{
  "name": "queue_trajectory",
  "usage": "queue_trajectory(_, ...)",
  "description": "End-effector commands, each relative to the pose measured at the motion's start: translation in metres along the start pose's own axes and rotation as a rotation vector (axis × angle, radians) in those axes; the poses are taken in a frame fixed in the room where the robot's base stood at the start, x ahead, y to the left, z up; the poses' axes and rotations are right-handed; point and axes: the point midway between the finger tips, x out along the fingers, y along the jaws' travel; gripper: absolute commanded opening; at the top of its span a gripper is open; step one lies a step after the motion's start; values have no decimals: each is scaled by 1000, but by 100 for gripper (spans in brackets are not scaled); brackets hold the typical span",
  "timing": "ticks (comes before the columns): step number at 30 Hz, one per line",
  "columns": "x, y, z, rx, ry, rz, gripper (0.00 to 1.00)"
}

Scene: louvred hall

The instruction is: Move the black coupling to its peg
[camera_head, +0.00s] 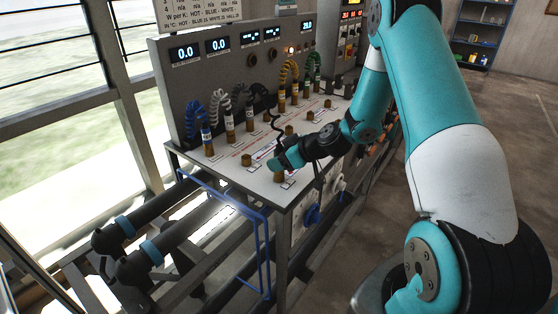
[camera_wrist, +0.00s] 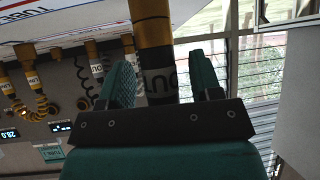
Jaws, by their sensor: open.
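The black coupling (camera_wrist: 155,80) stands between my gripper's two teal fingers in the wrist view. My gripper (camera_wrist: 160,85) is open, with a gap visible on both sides of the coupling. In the head view my gripper (camera_head: 283,163) is low over the front edge of the bench top, and a brass piece (camera_head: 278,176) shows just below it. A black coiled hose (camera_head: 275,122) runs from the panel towards my gripper. The gripper mostly hides the coupling in the head view; how it is seated cannot be told.
Blue (camera_head: 206,138), white (camera_head: 229,124) and yellow (camera_head: 282,98) couplings with coiled hoses stand along the panel (camera_head: 170,90). Short brass pegs stand nearer on the bench top, one (camera_head: 247,160) left of my gripper. A blue rail (camera_head: 235,205) edges the bench; open floor lies right.

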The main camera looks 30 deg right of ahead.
Motion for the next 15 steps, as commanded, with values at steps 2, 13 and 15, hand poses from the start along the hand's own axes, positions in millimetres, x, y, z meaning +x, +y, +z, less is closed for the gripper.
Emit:
queue_trajectory(2, 0, 0, 0, 0, 0, 0, 56)
queue_trajectory(13, 0, 0, 0, 0, 0, 0, 0)
queue_trajectory(15, 0, 0, 0, 0, 0, 0, 0)
